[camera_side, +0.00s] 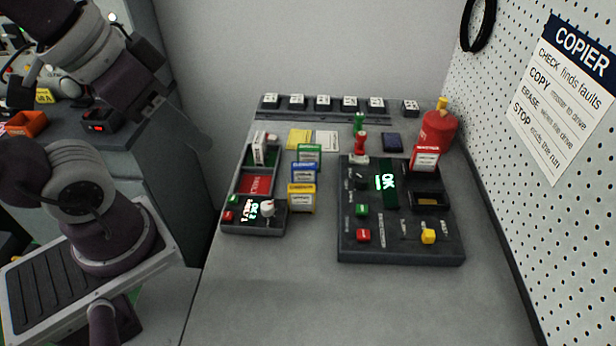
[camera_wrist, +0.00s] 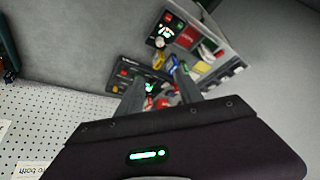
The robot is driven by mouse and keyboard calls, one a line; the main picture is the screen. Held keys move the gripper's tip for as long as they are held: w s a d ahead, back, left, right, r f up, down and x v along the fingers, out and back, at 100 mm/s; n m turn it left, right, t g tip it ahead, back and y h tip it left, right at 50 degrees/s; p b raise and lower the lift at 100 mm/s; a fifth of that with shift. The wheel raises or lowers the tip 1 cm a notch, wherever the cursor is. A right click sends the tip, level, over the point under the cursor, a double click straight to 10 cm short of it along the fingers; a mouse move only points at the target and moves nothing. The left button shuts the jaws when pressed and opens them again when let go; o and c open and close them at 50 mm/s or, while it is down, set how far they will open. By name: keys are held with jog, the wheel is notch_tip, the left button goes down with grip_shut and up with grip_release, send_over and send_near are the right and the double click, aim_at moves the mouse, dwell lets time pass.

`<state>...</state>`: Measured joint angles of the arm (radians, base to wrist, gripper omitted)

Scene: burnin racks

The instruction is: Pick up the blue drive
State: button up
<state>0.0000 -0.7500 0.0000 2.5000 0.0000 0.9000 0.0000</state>
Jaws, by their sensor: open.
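The blue drive (camera_side: 305,172) stands upright with a white label in the side view. It is in a short row between a green drive (camera_side: 309,153) behind it and a yellow drive (camera_side: 301,199) in front. In the wrist view a small blue shape (camera_wrist: 174,62), likely the same drive, shows close to the tip of one finger. My gripper (camera_wrist: 158,76) is open, with two dark fingers apart and nothing seen held between them. The fingers hide part of the bench gear in that view. I cannot make out the gripper's fingers in the side view.
A grey rack (camera_side: 240,184) with a red-floored bay stands left of the drives. The dark copier (camera_side: 400,249), its screen reading OK, stands right, holding a red drive (camera_side: 425,158). A red bottle (camera_side: 438,131) stands behind it. The bench front is clear; a pegboard (camera_side: 490,110) bounds the right.

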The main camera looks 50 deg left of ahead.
dwell(0.4)
jog(key=o, duration=0.7)
jog(key=shift+o, duration=0.2)
jog(key=n+g+y, duration=0.3)
jog(key=n, duration=0.7)
send_over(304, 167)
jog(key=s+d, duration=0.1)
notch_tip(304, 167, down, 18)
jog(key=shift+d+r, duration=0.15)
jog(key=shift+r, duration=0.1)
jog(key=x, duration=0.7)
jog(key=shift+f, duration=0.2)
